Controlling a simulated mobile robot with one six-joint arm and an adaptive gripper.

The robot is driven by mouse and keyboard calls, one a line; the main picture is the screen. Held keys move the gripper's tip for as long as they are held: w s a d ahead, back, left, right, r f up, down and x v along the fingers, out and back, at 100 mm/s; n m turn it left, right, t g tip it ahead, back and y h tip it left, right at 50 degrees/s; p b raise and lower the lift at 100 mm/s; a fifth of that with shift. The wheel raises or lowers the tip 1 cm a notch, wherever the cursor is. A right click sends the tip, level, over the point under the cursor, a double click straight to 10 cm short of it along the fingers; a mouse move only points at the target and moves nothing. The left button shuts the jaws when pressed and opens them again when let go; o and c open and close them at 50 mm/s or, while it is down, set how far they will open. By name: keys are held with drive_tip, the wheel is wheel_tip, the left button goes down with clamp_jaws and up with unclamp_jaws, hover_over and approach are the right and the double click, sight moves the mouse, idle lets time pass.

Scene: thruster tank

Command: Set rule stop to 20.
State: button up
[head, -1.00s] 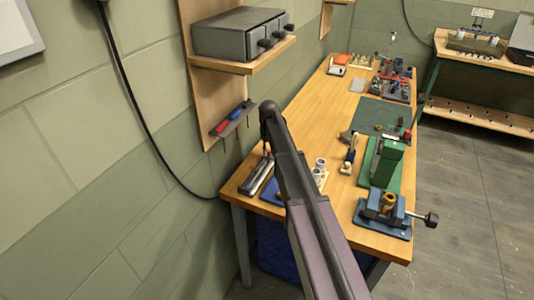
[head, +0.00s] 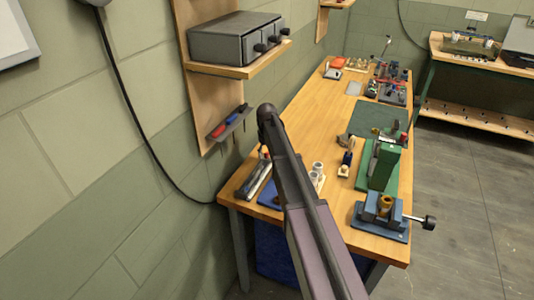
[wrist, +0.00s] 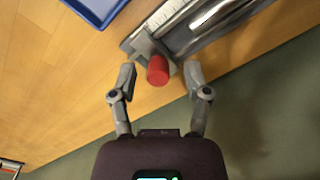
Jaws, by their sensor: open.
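The rule (wrist: 165,22), a pale metal strip beside a dark rail, runs diagonally at the top of the wrist view. A grey stop block (wrist: 142,46) sits at its lower left end, with a red cylindrical knob (wrist: 157,70) standing out towards me. My gripper (wrist: 160,76) is open, one finger on each side of the red knob, with gaps showing on both sides. The scale figures are too small to read. In the head view the rule assembly (head: 255,180) lies at the near left corner of the bench; my arm hides the gripper.
A blue tray (wrist: 93,8) lies left of the rule. The wooden bench (head: 325,215) also carries a blue vise (head: 380,230), a green press (head: 383,160) and small parts. A wall shelf (head: 245,68) and tool rack (head: 228,130) stand above the rule's side.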

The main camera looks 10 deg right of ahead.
drive_tip(key=shift+s+a, duration=0.35)
drive_tip(key=shift+s, duration=0.15)
drive_tip(key=shift+s+a, duration=0.5)
drive_tip(key=shift+s, duration=0.3)
drive_tip(key=shift+w+r+p, duration=0.2)
drive_tip(key=shift+r+p, duration=0.4)
wheel_tip(320, 180, up, 13)
drive_tip(key=p, duration=1.3)
drive_tip(key=s+f+m+b, duration=0.1)
drive_tip(key=s+f+b, duration=0.3)
drive_tip(key=s, duration=0.5)
drive_tip(key=s+f+m+b, duration=0.1)
drive_tip(key=s+f+b, duration=0.4)
drive_tip(key=s, duration=0.4)
drive_tip(key=s+f+m+b, duration=0.1)
drive_tip(key=s+f+b, duration=0.3)
drive_tip(key=s, duration=0.6)
drive_tip(key=shift+f+b, duration=0.3)
drive_tip(key=shift+d, duration=0.1)
drive_tip(key=w+r+n+p, duration=0.1)
drive_tip(key=w+r+p, duration=0.3)
drive_tip(key=w, duration=0.5)
drive_tip(key=w+r+n+p, duration=0.1)
drive_tip(key=w+r+p, duration=0.3)
drive_tip(key=w, duration=0.6)
drive_tip(key=w+r+n+p, duration=0.1)
drive_tip(key=w+r+p, duration=0.4)
drive_tip(key=w, duration=0.5)
drive_tip(key=shift+w+d, duration=0.15)
drive_tip(key=shift+d, duration=0.2)
